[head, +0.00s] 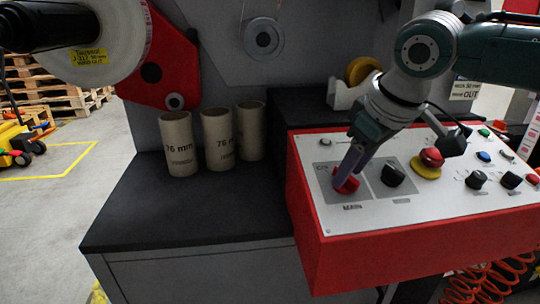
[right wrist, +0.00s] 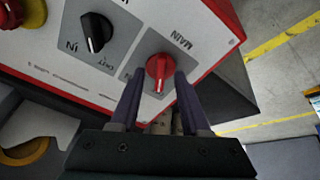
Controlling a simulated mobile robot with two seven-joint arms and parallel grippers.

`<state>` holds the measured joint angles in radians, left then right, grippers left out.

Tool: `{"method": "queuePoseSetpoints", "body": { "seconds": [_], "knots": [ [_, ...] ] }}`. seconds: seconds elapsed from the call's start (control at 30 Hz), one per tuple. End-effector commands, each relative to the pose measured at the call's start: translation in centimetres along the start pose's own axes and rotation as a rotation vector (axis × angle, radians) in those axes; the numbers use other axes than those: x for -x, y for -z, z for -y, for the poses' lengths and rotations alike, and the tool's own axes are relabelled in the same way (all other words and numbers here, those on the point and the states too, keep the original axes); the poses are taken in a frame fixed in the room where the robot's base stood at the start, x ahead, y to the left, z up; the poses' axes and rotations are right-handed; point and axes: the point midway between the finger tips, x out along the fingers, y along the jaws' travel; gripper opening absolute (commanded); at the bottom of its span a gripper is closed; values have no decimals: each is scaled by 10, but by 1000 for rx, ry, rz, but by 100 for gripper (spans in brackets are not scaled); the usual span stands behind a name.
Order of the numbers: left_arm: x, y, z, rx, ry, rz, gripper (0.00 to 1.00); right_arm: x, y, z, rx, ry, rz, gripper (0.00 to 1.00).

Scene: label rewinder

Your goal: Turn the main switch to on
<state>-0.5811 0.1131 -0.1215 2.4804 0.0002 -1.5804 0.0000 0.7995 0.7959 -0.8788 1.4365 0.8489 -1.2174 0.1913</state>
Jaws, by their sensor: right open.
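The main switch is a red rotary knob (head: 345,184) on a grey plate marked MAIN, at the left end of the sloping control panel (head: 420,220). In the right wrist view the knob (right wrist: 160,67) shows a raised grip bar with a white mark at its lower end. My right gripper (head: 355,163) is open over the knob. In the right wrist view its fingertips (right wrist: 159,76) stand on either side of the knob's bar; I cannot tell whether they touch it. The gripper partly hides the knob in the head view. My left gripper is not in view.
A black selector knob (head: 392,174) sits just right of the main switch. A red mushroom button (head: 431,157) on yellow and several small buttons are further right. Cardboard cores (head: 218,140) stand on the dark shelf (head: 130,215) to the left.

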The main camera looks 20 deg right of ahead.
Motion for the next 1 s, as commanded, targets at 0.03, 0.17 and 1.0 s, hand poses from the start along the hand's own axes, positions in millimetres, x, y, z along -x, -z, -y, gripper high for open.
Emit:
{"method": "queuePoseSetpoints", "body": {
  "seconds": [0.03,0.17,1.0],
  "knots": [
    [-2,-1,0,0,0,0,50,-4,0,0,0,0,-1,46],
    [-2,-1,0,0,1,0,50,-6,0,0,1,-1,0,46],
    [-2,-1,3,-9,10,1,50,-5,0,0,1,0,0,0]
  ]
}}
